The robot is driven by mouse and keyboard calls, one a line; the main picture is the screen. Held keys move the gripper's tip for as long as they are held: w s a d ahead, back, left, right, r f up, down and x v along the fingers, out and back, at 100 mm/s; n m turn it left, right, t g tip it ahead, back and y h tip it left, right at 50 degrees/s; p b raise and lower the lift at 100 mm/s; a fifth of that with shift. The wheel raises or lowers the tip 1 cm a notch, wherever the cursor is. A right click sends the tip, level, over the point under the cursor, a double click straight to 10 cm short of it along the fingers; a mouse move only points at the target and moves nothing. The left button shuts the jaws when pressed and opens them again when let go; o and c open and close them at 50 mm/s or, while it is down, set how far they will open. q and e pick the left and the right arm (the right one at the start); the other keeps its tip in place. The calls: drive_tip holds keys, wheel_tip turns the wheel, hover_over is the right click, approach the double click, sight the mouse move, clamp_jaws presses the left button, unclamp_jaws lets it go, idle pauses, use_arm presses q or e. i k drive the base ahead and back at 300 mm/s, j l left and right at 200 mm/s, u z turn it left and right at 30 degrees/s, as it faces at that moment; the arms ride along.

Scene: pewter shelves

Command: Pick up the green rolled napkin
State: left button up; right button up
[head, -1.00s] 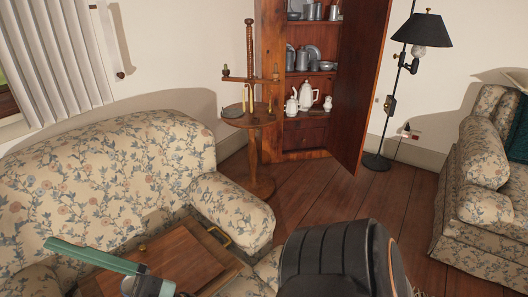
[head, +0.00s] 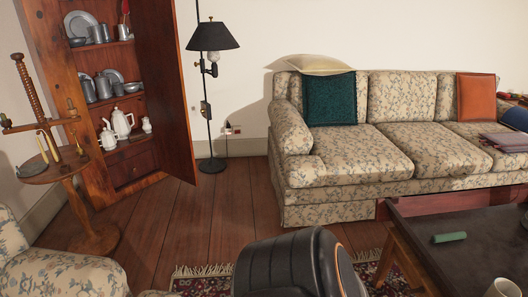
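The green rolled napkin (head: 449,237) lies on the dark table (head: 478,262) at the lower right of the head view. It is a small green cylinder near the table's left edge. Neither of my grippers shows in this view, so nothing is seen touching the napkin.
A floral sofa (head: 365,165) with a green cushion (head: 329,99) and an orange cushion (head: 475,98) stands behind the table. A white mug (head: 502,289) is at the bottom right. A floor lamp (head: 210,110), open cabinet (head: 100,100) and round stand (head: 60,165) are left. Wooden floor (head: 215,215) is clear mid-view.

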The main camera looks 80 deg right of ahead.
sight(460, 235)
drive_tip(key=z, duration=4.1)
drive_tip(key=i+j+z, duration=0.2)
drive_tip(key=i+j, duration=0.55)
drive_tip(key=i+j+z, duration=0.2)
drive_tip(key=i+j, duration=0.15)
drive_tip(key=j, duration=0.2)
drive_tip(key=i+j+z, duration=0.15)
drive_tip(key=j, duration=0.15)
drive_tip(key=i+j+z, duration=0.1)
drive_tip(key=j, duration=0.35)
drive_tip(key=i+j+z, duration=0.1)
drive_tip(key=j, duration=0.35)
drive_tip(key=i+j+z, duration=0.1)
drive_tip(key=j, duration=0.35)
drive_tip(key=i+j, duration=0.1)
drive_tip(key=j, duration=0.35)
drive_tip(key=z, duration=0.05)
